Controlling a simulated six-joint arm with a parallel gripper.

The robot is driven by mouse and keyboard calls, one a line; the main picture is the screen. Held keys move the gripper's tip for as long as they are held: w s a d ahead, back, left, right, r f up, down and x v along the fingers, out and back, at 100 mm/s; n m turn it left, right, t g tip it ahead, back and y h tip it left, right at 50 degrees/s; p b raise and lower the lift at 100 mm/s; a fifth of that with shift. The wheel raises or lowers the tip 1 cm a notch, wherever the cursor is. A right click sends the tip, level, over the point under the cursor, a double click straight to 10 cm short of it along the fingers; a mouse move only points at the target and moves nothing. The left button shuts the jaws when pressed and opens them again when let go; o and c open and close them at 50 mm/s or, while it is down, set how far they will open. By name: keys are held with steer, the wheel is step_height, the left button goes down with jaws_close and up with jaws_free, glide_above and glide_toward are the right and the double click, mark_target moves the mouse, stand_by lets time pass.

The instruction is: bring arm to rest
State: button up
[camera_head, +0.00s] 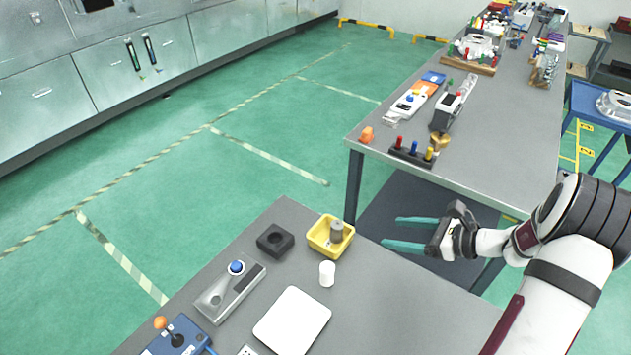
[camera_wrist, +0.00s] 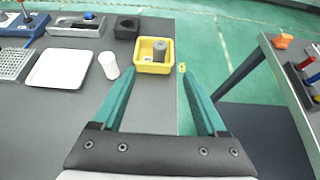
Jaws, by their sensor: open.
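My gripper (camera_head: 412,234) has two green fingers spread apart with nothing between them. In the head view it hangs at the right end of the near grey table (camera_head: 375,290), to the right of the yellow tray. In the wrist view the gripper (camera_wrist: 158,88) points toward the table's edge, with the floor past it. My white arm reaches in from the right side of the head view. The yellow tray (camera_head: 320,245) holds a grey cylinder (camera_head: 336,231). The tray also shows in the wrist view (camera_wrist: 142,68).
On the near table are a white cylinder (camera_head: 327,273), a black block with a round hole (camera_head: 275,239), a blue-button box (camera_head: 229,290), a white plate (camera_head: 292,321) and a joystick box (camera_head: 180,338). A second table (camera_head: 500,130) with many parts stands behind my arm.

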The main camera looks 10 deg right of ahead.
steer(key=s+a+r+n+g, duration=0.2)
steer(key=a+r+n, duration=0.15)
steer(key=a, duration=0.25)
steer(key=s+a+r+n+g, duration=0.3)
steer(key=a+r, duration=0.1)
steer(key=a, duration=0.2)
steer(key=s+a+r+n+g+h, duration=0.2)
steer(key=s+a+r+n+g, duration=0.15)
steer(key=s+a+n, duration=0.65)
steer(key=s+d+n+h, duration=0.1)
steer(key=s+n+h, duration=0.1)
steer(key=s, duration=0.4)
steer(key=s+d+f+n+h, duration=0.1)
steer(key=s+n+h, duration=0.1)
steer(key=s, duration=0.4)
steer(key=shift+s+d+n+h, duration=0.15)
steer(key=shift+d+n+h, duration=0.1)
steer(key=shift+n+h, duration=0.2)
